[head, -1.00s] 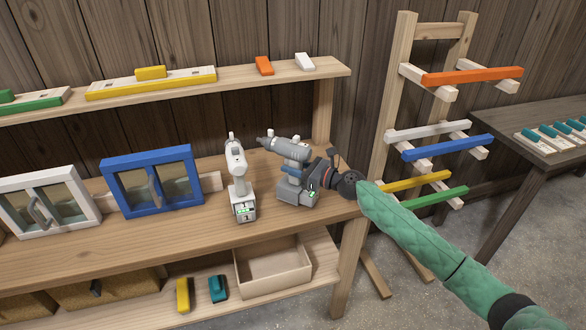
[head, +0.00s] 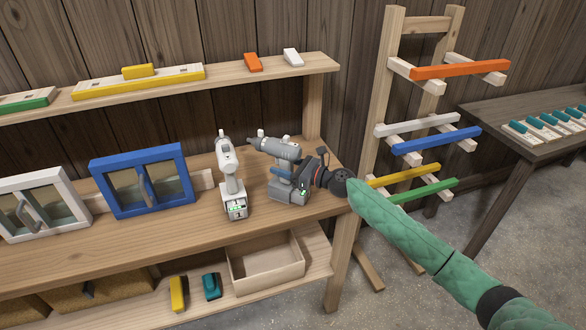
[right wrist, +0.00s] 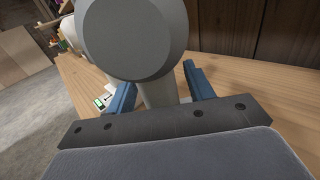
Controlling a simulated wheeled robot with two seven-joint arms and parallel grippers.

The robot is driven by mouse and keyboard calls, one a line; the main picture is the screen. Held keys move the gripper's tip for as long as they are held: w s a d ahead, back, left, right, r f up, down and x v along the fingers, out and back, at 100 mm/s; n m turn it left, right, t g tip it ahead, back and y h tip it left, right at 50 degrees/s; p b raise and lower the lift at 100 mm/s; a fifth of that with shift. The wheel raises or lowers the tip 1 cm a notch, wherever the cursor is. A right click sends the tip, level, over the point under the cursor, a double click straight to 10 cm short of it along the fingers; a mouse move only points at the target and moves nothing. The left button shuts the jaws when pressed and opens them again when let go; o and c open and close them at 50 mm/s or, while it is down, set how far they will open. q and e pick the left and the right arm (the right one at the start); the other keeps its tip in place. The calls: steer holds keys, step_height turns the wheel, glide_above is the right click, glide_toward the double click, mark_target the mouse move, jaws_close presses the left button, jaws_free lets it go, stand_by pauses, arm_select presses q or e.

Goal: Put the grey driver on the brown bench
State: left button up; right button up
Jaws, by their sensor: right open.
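The grey driver (head: 280,147) stands upright on the light wooden workbench (head: 130,240), near its right end. My right gripper (head: 290,176) reaches in from the right at the driver's handle. In the right wrist view, the blue fingers of the right gripper (right wrist: 158,92) stand apart on either side of the handle, and the round grey end of the driver (right wrist: 135,35) fills the top. The jaws are open around the handle. A dark brown bench (head: 487,122) stands at the far right. My left gripper is not in view.
A white driver (head: 229,180) stands just left of the grey one. A rack (head: 377,130) with coloured bars stands between the two benches. Teal-topped pieces (head: 548,122) lie on the brown bench. A shelf (head: 225,84) runs above the workbench. An open box (head: 265,265) sits below.

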steer(key=shift+s+d+f, duration=0.1)
steer(key=shift+s+d, duration=0.1)
steer(key=shift+d, duration=0.25)
arm_select(q)
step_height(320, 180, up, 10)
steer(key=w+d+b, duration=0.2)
steer(key=b, duration=0.1)
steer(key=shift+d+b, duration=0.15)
steer(key=shift+b, duration=0.2)
arm_select(e)
steer(key=v, duration=1.1)
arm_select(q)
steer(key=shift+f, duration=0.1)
